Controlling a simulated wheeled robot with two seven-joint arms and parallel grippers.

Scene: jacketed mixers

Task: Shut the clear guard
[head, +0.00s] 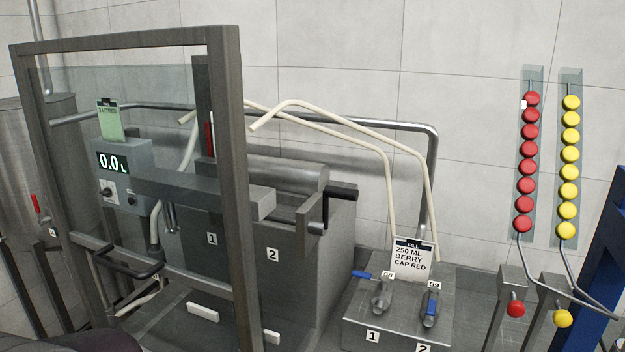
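The clear guard (75,85) is a see-through pane at the left, seen within a tall dark grey frame (238,190). The pane's top edge lies a little below the frame's top bar. A black bar handle (118,264) shows low in the frame; I cannot tell whether it is fixed to the pane. Behind the pane is a grey filling machine with a display reading 0.0 L (112,162). I cannot tell how far the guard stands open. Neither of my grippers is in view. A dark rounded shape at the bottom left corner may be part of my arm.
A steel block (398,318) with two small valves and a sign (412,260) reading "250 ML BERRY CAP RED" stands right of the machine. Racks of red caps (528,160) and yellow caps (570,165) hang on the wall. A blue post (600,240) stands at the right edge.

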